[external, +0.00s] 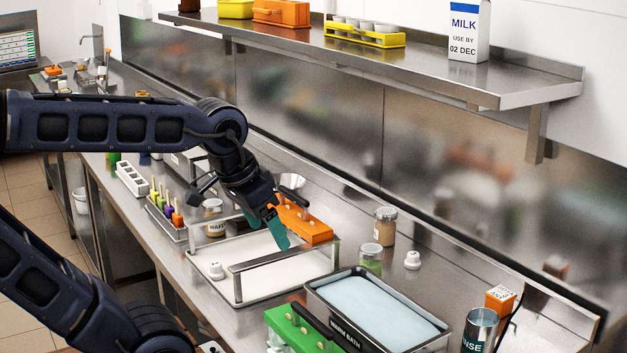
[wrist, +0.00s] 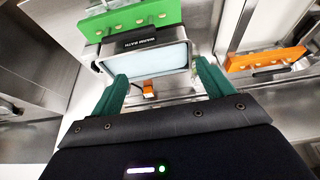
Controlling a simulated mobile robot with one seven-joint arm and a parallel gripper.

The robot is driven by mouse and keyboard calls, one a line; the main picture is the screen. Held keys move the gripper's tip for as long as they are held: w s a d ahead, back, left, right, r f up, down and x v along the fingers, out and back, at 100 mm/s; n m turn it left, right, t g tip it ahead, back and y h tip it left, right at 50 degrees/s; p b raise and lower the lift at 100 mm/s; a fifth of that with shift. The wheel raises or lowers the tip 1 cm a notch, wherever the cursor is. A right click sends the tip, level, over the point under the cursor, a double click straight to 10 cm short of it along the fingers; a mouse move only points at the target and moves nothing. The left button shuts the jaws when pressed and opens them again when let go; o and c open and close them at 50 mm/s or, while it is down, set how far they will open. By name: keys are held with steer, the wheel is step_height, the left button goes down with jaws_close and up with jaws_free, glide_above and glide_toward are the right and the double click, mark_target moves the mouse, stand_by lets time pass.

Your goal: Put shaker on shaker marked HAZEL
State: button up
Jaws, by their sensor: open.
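A jar with brown contents and a pale label (external: 385,228) stands upright on the counter near the back wall. A shorter jar with green contents (external: 371,260) stands in front of it. Another jar, with a label starting "WAF" (external: 215,219), stands left of the white tray. No label reading HAZEL is legible, so I cannot tell which thing bears it. My gripper (external: 278,232) hangs above the white tray, left of the brown and green jars. Its green fingers are apart and empty in the wrist view (wrist: 162,72). No shaker jar can be made out there.
The white tray (external: 240,288) has raised metal bars. The warm bath (external: 365,335), a green block (external: 285,325) and an orange block (external: 303,222) crowd the counter. Small white knobs (external: 413,260) stand nearby. A steel shelf (external: 430,75) overhangs the back.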

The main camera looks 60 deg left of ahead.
steer(key=w+a+n+g+h, duration=0.1)
steer(key=w+a+n+h, duration=0.1)
steer(key=w+a+n, duration=0.9)
steer(key=n+t, duration=0.5)
steer(key=n, duration=1.7)
glide_above(219, 210)
steer(key=s+a, duration=0.5)
steer(key=s, duration=0.1)
step_height(219, 210, down, 16)
steer(key=x, duration=1)
steer(key=shift+w+d+f, duration=0.2)
steer(key=shift+d, duration=0.2)
steer(key=c, duration=1.2)
